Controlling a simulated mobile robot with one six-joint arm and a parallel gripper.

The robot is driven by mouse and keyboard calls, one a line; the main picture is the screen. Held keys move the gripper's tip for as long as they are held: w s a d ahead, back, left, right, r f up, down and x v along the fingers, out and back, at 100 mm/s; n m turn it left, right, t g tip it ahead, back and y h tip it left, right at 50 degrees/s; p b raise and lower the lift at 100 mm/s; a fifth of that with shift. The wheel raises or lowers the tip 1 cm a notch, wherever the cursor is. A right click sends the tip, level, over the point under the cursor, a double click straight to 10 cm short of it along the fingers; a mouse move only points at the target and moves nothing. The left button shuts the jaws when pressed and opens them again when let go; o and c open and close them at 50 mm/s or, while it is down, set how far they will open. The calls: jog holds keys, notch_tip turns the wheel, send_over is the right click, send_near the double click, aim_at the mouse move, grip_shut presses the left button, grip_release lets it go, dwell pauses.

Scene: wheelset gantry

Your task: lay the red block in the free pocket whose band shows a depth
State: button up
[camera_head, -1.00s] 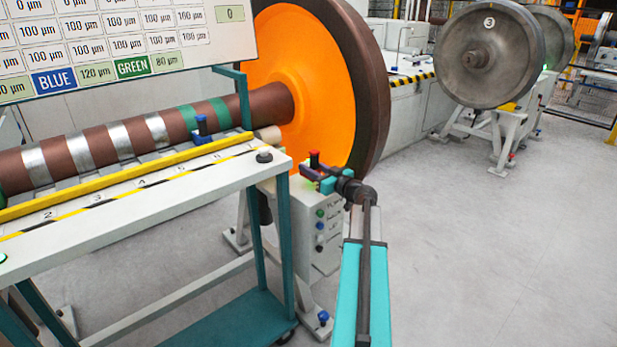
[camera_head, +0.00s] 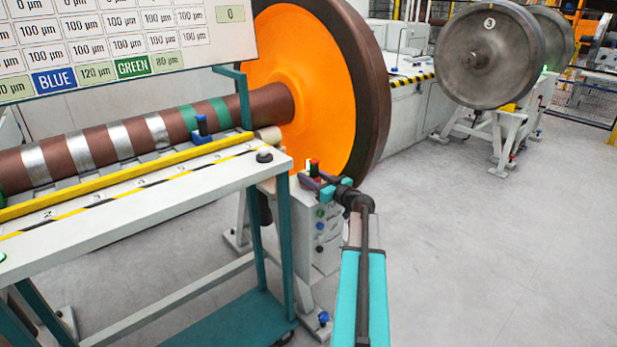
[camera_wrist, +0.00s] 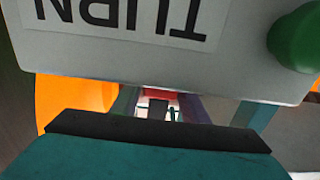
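My gripper (camera_head: 318,181) is by the top of the grey control box (camera_head: 307,222), right of the table. In the wrist view, a red piece (camera_wrist: 158,93) fills the narrow gap between my fingers; I take it as the red block, mostly hidden. The control box also fills the top of the wrist view with an upside-down TURN label (camera_wrist: 120,14) and a green button (camera_wrist: 294,38). The pocket row (camera_head: 160,183) runs along the table behind its yellow bar. A blue block (camera_head: 203,129) sits near its right end. The shaft (camera_head: 95,147) behind has silver and green bands.
A panel (camera_head: 120,45) at upper left lists depths in µm. An orange-faced wheel (camera_head: 300,90) stands close behind my gripper. The white table (camera_head: 130,205) lies left of my arm. Another wheelset (camera_head: 488,55) stands far back. The floor at right is clear.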

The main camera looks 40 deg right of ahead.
jog(key=shift+o, duration=0.6)
jog(key=shift+r, duration=0.1)
jog(key=shift+s, duration=0.3)
jog(key=s, duration=1.1)
jog(key=shift+s+a, duration=0.2)
jog(key=shift+a, duration=0.25)
